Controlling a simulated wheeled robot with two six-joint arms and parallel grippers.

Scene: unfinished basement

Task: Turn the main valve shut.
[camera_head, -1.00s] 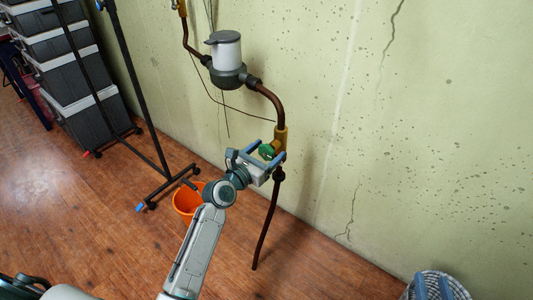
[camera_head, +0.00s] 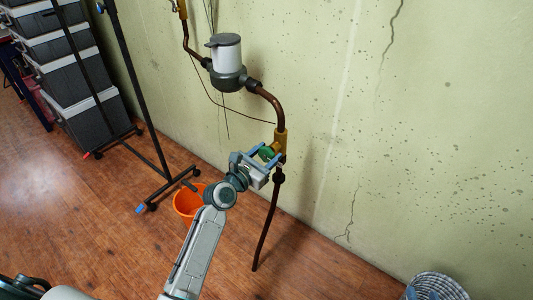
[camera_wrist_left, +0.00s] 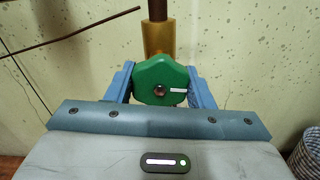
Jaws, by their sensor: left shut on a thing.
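The main valve has a green lobed handle (camera_head: 266,153) on a brass body (camera_head: 280,142) in the vertical pipe by the wall. My left gripper (camera_head: 267,155) is shut on the green handle, with one blue finger on each side. In the left wrist view the handle (camera_wrist_left: 161,81) sits between the fingers (camera_wrist_left: 160,88), and a white mark on its face points right. The brass body shows behind it.
A grey and white cylindrical meter (camera_head: 227,62) sits on the pipe above the valve. An orange bucket (camera_head: 187,203) stands on the floor beside my left arm. A wheeled black rack (camera_head: 147,125) and stacked bins (camera_head: 75,88) are at left. A woven basket (camera_head: 443,284) stands at lower right.

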